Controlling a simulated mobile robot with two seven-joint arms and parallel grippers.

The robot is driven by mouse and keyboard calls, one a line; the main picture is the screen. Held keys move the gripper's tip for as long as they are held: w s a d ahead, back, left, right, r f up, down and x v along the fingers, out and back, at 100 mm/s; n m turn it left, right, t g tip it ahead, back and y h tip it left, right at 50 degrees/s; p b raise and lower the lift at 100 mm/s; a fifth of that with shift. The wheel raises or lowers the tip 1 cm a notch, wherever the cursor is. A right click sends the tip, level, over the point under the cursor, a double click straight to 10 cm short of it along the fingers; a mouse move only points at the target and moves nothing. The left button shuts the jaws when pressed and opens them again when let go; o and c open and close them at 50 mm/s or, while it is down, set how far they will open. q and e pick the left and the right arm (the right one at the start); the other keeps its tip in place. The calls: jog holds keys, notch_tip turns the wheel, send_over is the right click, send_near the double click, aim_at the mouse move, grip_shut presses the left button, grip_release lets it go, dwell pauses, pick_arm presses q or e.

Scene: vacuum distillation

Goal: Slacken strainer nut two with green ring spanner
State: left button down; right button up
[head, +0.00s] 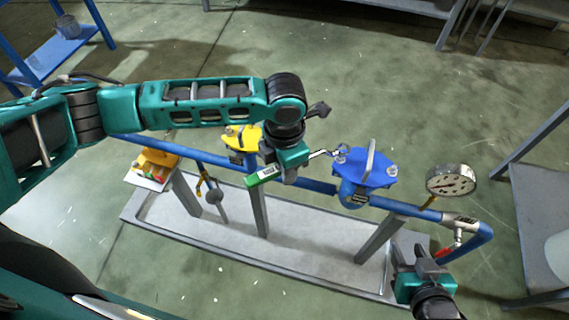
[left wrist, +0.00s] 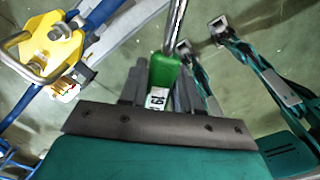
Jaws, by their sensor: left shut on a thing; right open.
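My left gripper (head: 279,172) is shut on the green spanner's handle (head: 262,177). The handle also shows between the jaws in the left wrist view (left wrist: 163,75), its shaft running out at the top edge. In the head view the metal shaft reaches right to the left edge of the blue strainer cover (head: 372,176). Its ring end is at a pale nut (head: 341,150) there; I cannot tell whether it is around the nut or beside it. No strainer number is readable. My right gripper (head: 420,262) is open and empty at lower right, below the pressure gauge.
A yellow strainer cover (head: 240,140) sits left on the same blue pipe; its nut and handle show in the left wrist view (left wrist: 55,33). A pressure gauge (head: 451,181) stands at right. A grey tray (head: 290,243) lies under the pipe. A bench (head: 540,200) is far right.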

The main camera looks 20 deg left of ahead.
pick_arm(q)
jog(key=shift+f+b, duration=0.55)
jog(key=shift+f, duration=0.9)
jog(key=shift+s+d+n+p, duration=0.8)
jog(key=shift+s+d+n, duration=0.15)
jog(key=shift+d+n, duration=0.25)
jog(key=shift+s+d+f+n, duration=0.1)
jog(key=shift+s+d+n, duration=0.25)
jog(key=shift+d+n, duration=0.25)
jog(key=shift+s+d+n, duration=0.35)
jog(key=shift+d+n, duration=0.15)
jog(key=shift+d, duration=0.1)
